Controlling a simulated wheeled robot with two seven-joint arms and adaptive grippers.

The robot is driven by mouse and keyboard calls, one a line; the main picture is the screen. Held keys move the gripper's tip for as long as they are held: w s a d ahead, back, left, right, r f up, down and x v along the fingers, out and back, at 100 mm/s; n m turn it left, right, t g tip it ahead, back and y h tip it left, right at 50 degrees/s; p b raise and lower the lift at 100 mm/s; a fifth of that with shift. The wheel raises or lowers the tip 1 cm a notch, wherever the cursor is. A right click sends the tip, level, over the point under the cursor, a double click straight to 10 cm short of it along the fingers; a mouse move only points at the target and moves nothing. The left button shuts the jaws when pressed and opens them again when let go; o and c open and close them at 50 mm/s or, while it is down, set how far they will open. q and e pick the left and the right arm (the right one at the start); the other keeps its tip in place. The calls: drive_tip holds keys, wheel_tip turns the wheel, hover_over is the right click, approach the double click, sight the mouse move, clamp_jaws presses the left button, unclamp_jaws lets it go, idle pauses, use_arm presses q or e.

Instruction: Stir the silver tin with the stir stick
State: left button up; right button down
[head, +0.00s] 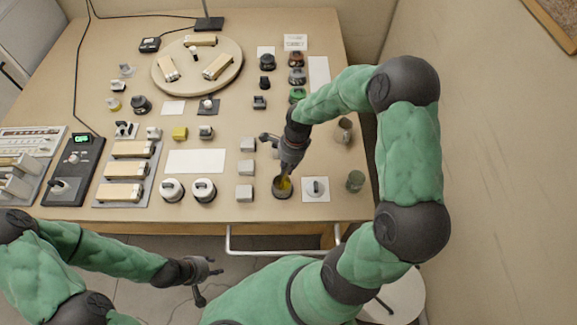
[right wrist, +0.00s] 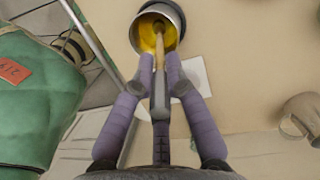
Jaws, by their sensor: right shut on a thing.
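The silver tin (head: 281,194) stands near the front edge of the bench and holds something yellow. In the right wrist view the tin (right wrist: 182,17) is at the top, its yellow contents in plain sight. My right gripper (right wrist: 161,88) is shut on the stir stick (right wrist: 159,70), which points away from the fingers down into the tin. The stick's far end lies over or in the yellow contents; how deep I cannot tell. In the head view my right gripper (head: 287,168) is just above the tin. My left gripper (head: 207,279) is open and empty, in front of the bench.
A white square with a small grey item (head: 316,187) lies right of the tin. A green-grey jar (head: 355,180) stands further right. A white rail (head: 275,252) runs along the bench front. A round board (head: 163,82) lies at the back.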

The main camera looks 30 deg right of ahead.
drive_tip(key=shift+s+a, duration=0.1)
drive_tip(key=shift+s, duration=0.05)
idle(0.3)
drive_tip(key=shift+r, duration=0.15)
drive_tip(key=shift+d+r+p, duration=0.2)
drive_tip(key=shift+r+p, duration=0.65)
drive_tip(key=shift+r, duration=0.2)
drive_tip(key=shift+d+r+p, duration=0.25)
drive_tip(key=shift+r+p, duration=0.55)
drive_tip(key=shift+r, duration=0.2)
drive_tip(key=shift+d+r+p, duration=0.2)
drive_tip(key=shift+r+p, duration=0.65)
drive_tip(key=shift+r, duration=0.3)
